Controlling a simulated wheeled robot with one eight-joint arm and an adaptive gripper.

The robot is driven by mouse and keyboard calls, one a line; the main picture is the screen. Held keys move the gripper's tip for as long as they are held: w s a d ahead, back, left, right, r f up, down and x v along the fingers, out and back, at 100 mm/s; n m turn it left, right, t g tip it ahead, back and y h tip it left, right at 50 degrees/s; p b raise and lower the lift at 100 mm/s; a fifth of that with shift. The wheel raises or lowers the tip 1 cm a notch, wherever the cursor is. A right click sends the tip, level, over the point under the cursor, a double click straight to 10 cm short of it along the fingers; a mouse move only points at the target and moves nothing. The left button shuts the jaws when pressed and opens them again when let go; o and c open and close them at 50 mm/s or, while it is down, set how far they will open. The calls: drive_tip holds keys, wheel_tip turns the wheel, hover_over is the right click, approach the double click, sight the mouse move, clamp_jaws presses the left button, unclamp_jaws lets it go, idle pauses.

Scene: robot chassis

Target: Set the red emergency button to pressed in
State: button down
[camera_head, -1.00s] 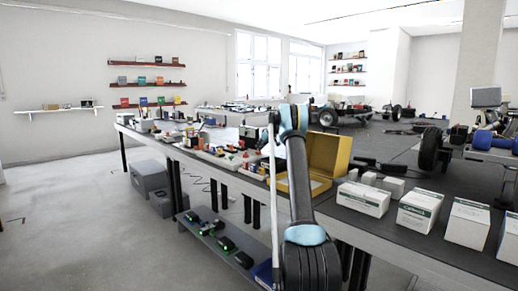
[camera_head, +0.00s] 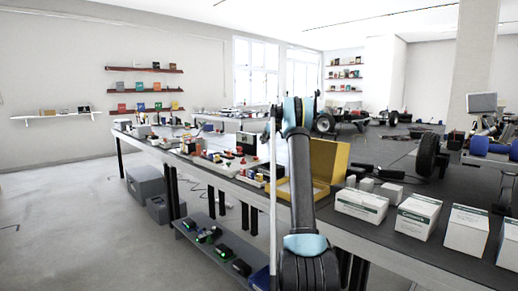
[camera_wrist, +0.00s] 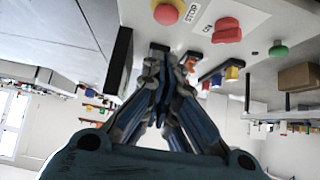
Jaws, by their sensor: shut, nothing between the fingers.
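A red round button (camera_wrist: 166,12) with a yellow collar shows at the top of the wrist view, on a pale panel with a STOP label beside it. Its far edge is cut off by the frame, and I cannot tell whether it is pressed in. A red knob (camera_wrist: 227,31) sits to its right by an ON label. My gripper (camera_wrist: 172,55) is shut and empty, its tips a little below the red button in the picture. I cannot make out contact. In the head view my arm hides the gripper.
In the head view, the bench carries many small devices, an open yellow case (camera_head: 328,165) and white boxes (camera_head: 361,206). Open floor (camera_head: 75,225) lies left.

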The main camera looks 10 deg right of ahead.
drive_tip(key=shift+v, duration=1)
drive_tip(key=s+a+r+m+g, duration=0.1)
drive_tip(key=s+a+r, duration=0.1)
drive_tip(key=s, duration=0.8)
drive_tip(key=s+a+r+h, duration=0.1)
drive_tip(key=s+a, duration=0.1)
drive_tip(key=s, duration=0.7)
drive_tip(key=s+a+r+m+g, duration=0.1)
drive_tip(key=s+a+r, duration=0.1)
drive_tip(key=s, duration=0.8)
drive_tip(key=s+a+f+m+g+h, duration=0.1)
drive_tip(key=s+f, duration=0.2)
drive_tip(key=s, duration=0.9)
drive_tip(key=s+f+m+h, duration=0.1)
drive_tip(key=s+f, duration=0.2)
drive_tip(key=s, duration=0.8)
drive_tip(key=s+d+f+m+g+h, duration=0.1)
drive_tip(key=s+f, duration=0.9)
drive_tip(key=s, duration=0.4)
drive_tip(key=s+d+f+m+g+h, duration=0.1)
drive_tip(key=s+f+m, duration=0.1)
drive_tip(key=s+f, duration=0.9)
drive_tip(key=s, duration=0.4)
drive_tip(key=shift+s+f, duration=0.15)
drive_tip(key=shift+s, duration=0.05)
